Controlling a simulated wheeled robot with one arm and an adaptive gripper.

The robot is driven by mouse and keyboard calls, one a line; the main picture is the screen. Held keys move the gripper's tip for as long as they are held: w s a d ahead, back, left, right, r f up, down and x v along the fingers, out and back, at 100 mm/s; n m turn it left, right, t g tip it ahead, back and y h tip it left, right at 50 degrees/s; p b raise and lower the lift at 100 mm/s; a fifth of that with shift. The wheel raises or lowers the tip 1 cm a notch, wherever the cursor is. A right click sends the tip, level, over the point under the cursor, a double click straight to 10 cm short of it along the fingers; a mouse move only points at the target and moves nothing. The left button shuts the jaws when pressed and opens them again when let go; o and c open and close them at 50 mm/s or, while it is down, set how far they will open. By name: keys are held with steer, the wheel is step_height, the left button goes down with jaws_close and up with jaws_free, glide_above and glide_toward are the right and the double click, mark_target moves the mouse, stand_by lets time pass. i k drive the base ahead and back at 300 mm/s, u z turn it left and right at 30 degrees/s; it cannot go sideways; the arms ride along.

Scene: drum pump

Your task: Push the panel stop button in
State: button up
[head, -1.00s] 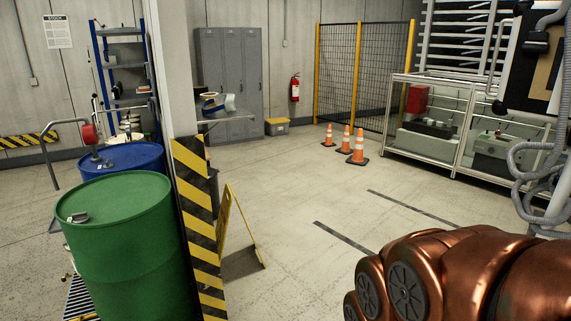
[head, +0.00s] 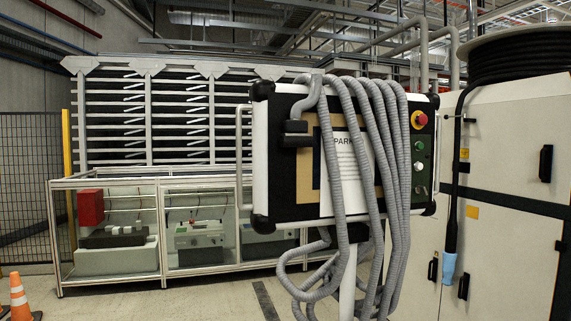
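The control panel (head: 289,191) is a black and white box on a white post, in the middle of the head view. A red mushroom-shaped stop button (head: 422,118) on a yellow surround sits at the top right of its face. A green button (head: 419,145) and further small controls are below it. Grey corrugated hoses (head: 350,150) hang over the panel and cover much of its middle, passing left of the stop button, which is uncovered. Whether the button is in or out cannot be told. My gripper is not in view.
Large beige cabinets (head: 510,150) with black handles stand close on the right. A black cable (head: 455,190) with a light blue end hangs on them. A glass-sided bench (head: 160,220) stands behind on the left. An orange cone (head: 19,298) is at the lower left; some floor beside it is clear.

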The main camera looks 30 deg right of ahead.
mark_target(422, 119)
steer(key=z, duration=0.25)
steer(key=i, duration=0.7)
steer(key=z, duration=1.65)
